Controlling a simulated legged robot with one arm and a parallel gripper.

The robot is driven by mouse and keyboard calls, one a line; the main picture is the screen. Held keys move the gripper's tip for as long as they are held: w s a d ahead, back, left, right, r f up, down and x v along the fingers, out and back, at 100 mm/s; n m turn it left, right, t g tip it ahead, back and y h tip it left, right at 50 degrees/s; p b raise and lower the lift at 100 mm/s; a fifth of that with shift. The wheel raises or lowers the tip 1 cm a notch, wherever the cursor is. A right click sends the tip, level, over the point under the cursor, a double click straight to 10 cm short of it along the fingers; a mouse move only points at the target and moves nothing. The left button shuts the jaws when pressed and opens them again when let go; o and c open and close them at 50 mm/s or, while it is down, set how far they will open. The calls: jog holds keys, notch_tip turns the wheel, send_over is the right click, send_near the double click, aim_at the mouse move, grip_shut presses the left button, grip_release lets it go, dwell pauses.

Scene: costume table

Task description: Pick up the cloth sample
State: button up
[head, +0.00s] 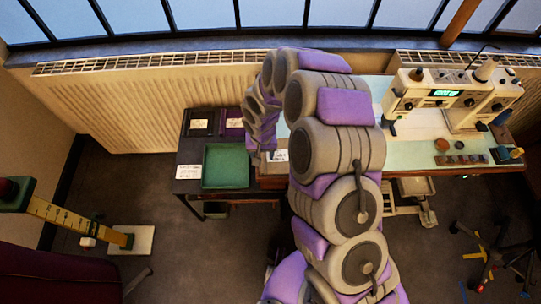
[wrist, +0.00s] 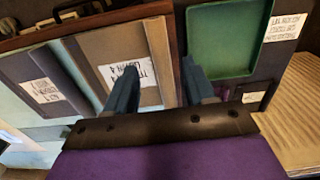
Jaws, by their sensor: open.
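My gripper (wrist: 158,72) is open, its two blue fingers apart with nothing seen between them. In the wrist view its left finger overlaps a brown panel (wrist: 92,58) with a white label. A grey panel (wrist: 30,62) with another label lies left of it. I cannot tell which of these, if any, is the cloth sample, as the labels are upside down and hard to read. In the head view my arm hides most of the labelled panels, and my gripper's fingers are not clear there.
The green tray (head: 227,165) stands on a dark side table, with a black labelled square (head: 199,122) and a purple one behind it. A sewing machine (head: 445,98) stands on the pale green table at right. A radiator (head: 150,100) runs along the wall behind.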

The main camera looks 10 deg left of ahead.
jog(key=f, duration=0.3)
jog(key=shift+a+f+b, duration=0.2)
jog(key=shift+f+b, duration=0.15)
jog(key=shift+w, duration=0.1)
grip_shut()
